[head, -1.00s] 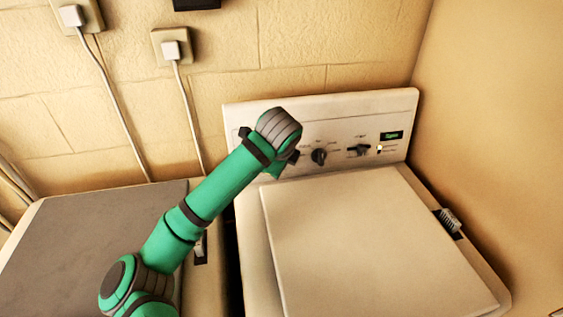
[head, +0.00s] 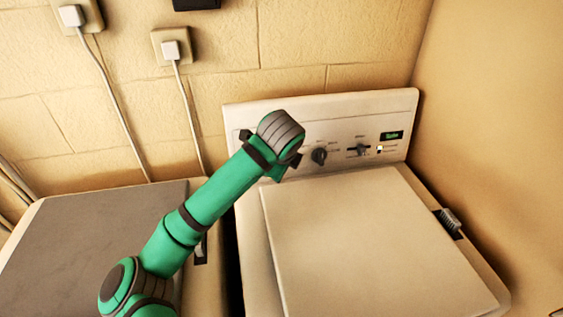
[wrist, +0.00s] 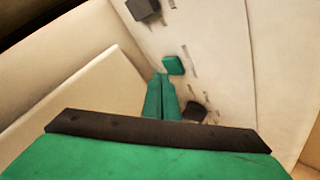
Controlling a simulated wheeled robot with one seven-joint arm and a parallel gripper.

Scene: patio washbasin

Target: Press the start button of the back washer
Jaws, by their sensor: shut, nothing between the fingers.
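The washer (head: 370,240) with the raised rear control panel (head: 340,115) stands on the right in the head view, its lid closed. In the wrist view, a small teal button (wrist: 173,65) sits on this panel between two dark knobs. It looks like the start button; my arm hides that part of the panel in the head view. My gripper (wrist: 162,78) is shut and empty. Its teal fingertips point at the panel just below the button in the wrist view. I cannot tell whether they touch it.
A dark knob (head: 319,156), another control (head: 357,150) and a green-lit display (head: 391,136) are on the panel. A grey-topped appliance (head: 80,240) stands at left. Wall sockets with cables hang behind it.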

